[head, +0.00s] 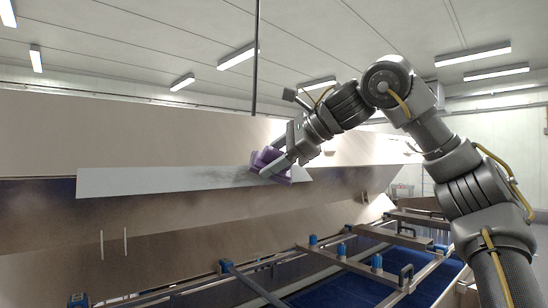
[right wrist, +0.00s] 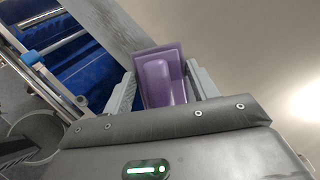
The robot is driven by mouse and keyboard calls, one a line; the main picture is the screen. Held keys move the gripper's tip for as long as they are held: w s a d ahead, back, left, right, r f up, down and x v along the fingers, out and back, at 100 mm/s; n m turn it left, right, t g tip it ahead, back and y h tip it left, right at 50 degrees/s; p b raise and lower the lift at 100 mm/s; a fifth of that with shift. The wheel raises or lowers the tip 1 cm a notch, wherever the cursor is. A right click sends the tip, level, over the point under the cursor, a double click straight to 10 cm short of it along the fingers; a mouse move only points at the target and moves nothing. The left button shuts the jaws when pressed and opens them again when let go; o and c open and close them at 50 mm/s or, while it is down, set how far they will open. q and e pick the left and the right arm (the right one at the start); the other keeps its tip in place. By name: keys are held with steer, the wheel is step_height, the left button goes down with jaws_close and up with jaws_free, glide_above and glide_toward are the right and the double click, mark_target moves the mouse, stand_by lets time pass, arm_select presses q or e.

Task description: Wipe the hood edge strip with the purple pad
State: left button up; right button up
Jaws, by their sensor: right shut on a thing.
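The hood edge strip (head: 140,181) is a long pale grey band along the hood's lower edge in the head view. A dark smudge shows on it left of the pad. The strip also shows in the right wrist view (right wrist: 103,28). My right gripper (head: 276,163) is shut on the purple pad (head: 270,159), which is at the strip towards its right end; I cannot tell whether it touches. In the right wrist view the pad (right wrist: 163,83) sits between the two grey fingers. My left gripper is not in view.
The brown metal hood (head: 120,125) fills the left and middle. Below it is a conveyor with a blue belt (head: 345,290), metal rails and several blue fittings. A thin dark rod (head: 256,60) hangs above the hood near my right gripper.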

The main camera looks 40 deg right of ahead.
mark_target(255, 162)
steer(key=shift+w+f, duration=0.2)
steer(key=shift+w+f, duration=0.25)
stand_by(0.3)
steer(key=shift+a+r, duration=0.1)
steer(key=shift+a, duration=1.75)
steer(key=shift+a, duration=0.1)
steer(key=shift+w+a, duration=0.1)
steer(key=shift+a, duration=1.5)
steer(key=shift+a+f, duration=0.15)
steer(key=shift+a, duration=0.7)
steer(key=shift+a+f, duration=0.1)
steer(key=shift+a, duration=0.75)
